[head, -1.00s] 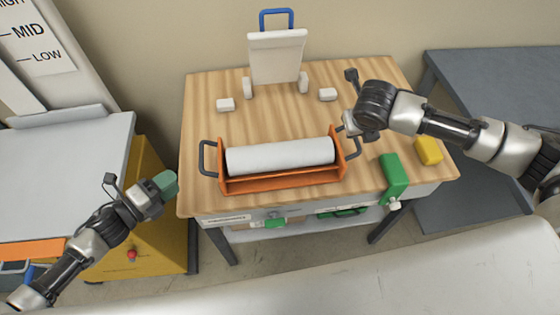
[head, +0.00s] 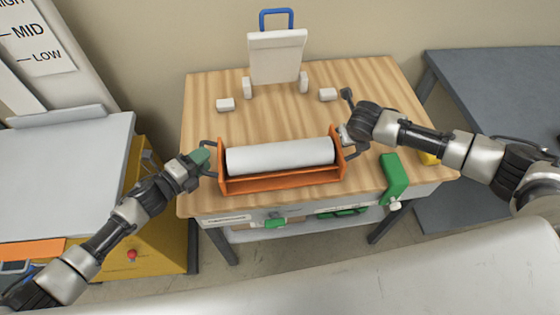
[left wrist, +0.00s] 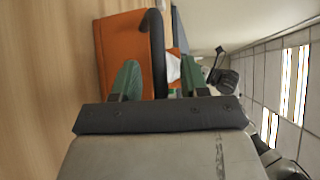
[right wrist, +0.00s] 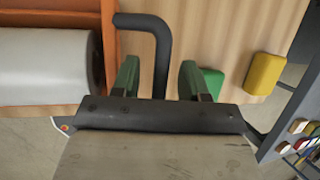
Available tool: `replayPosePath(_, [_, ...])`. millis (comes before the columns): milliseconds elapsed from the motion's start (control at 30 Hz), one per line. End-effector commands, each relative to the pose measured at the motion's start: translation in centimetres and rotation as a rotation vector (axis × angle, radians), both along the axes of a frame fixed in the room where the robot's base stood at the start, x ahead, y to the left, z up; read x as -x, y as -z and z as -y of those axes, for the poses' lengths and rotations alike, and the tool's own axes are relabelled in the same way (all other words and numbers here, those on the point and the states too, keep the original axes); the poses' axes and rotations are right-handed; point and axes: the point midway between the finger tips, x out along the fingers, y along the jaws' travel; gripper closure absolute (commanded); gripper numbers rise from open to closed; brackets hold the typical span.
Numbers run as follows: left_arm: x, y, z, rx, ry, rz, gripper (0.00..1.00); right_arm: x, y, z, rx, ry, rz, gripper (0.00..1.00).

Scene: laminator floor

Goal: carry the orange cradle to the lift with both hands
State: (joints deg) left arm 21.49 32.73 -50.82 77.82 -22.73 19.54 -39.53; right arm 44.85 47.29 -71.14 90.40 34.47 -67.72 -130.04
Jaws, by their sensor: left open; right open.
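The orange cradle (head: 282,181) sits on the wooden table and holds a white roll (head: 280,156). It has a dark handle at each end. My left gripper (head: 203,158) is at the left handle; in the left wrist view its open green fingers (left wrist: 160,78) stand either side of the dark handle bar (left wrist: 155,50). My right gripper (head: 346,137) is at the right handle; in the right wrist view its open fingers (right wrist: 159,80) stand either side of the handle bar (right wrist: 160,55). What looks like the lift, a grey platform (head: 60,170) on a yellow base, stands at the left.
A white stand with a blue handle (head: 277,57) and small white blocks (head: 327,94) are behind the cradle. A green clamp-like piece (head: 393,177) and a yellow block (right wrist: 264,73) lie to its right. A grey table (head: 500,90) stands at the far right.

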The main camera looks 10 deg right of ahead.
Motion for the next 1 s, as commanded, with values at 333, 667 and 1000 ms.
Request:
replayPosePath(333, [0.0, 0.0, 0.0, 0.001, 0.0, -0.001, 0.98, 0.0, 0.0, 0.0, 0.0, 0.001, 0.0, 0.99])
replayPosePath(667, [0.0, 0.0, 0.0, 0.001, 0.0, -0.001, 1.0, 0.0, -0.1, 0.0, 0.0, 0.001, 0.0, 1.0])
replayPosePath(1000, [0.0, -1.2, 0.0, 0.004, 0.0, 0.001, 1.0, -0.1, -1.2, 0.0, -0.001, 0.001, 0.004, 1.0])
